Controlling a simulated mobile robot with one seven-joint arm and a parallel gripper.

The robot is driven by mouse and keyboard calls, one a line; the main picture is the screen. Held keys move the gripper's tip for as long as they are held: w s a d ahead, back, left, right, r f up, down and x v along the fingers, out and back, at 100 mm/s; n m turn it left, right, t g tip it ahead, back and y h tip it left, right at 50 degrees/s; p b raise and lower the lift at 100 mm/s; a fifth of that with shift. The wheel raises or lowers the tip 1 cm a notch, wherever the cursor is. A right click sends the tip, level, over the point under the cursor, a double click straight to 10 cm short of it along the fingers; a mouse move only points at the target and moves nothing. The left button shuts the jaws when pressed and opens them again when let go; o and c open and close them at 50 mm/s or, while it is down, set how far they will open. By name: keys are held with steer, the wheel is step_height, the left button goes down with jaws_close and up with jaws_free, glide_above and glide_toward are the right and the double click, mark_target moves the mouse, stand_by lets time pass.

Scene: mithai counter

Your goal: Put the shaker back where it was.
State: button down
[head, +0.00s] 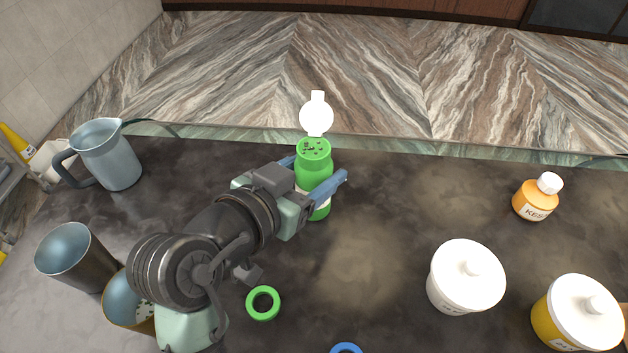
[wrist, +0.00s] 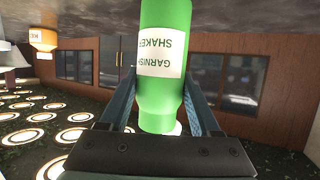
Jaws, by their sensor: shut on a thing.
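The shaker (head: 315,168) is a green bottle with a perforated green top and a white label. In the wrist view the shaker (wrist: 163,98) shows upside down, its label reading GARNISH SHAKER. My gripper (head: 317,172) is shut around the shaker's body, one blue finger on each side; the fingers also flank it in the wrist view (wrist: 160,90). The shaker looks about upright near the counter's back edge. I cannot tell whether its base touches the counter. A white round piece with a tab (head: 316,116) shows just behind its top. A green ring (head: 263,317) lies on the counter in front.
A grey pitcher (head: 109,155) and a metal cup (head: 76,256) stand at the left; another cup (head: 120,304) is partly behind my arm. At the right are a white lidded jar (head: 458,292), a yellow jar (head: 556,325) and an orange bottle (head: 532,204). A blue ring (head: 346,348) lies at the front.

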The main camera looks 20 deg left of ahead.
steer(key=shift+w+f, duration=0.1)
steer(key=shift+f, duration=0.1)
steer(key=shift+f, duration=0.2)
steer(key=shift+c, duration=0.5)
jaws_free()
steer(key=shift+r, duration=0.1)
steer(key=shift+r, duration=0.2)
steer(key=b+v, duration=0.1)
steer(key=v, duration=1.1)
steer(key=shift+b, duration=0.35)
steer(key=shift+d, duration=0.1)
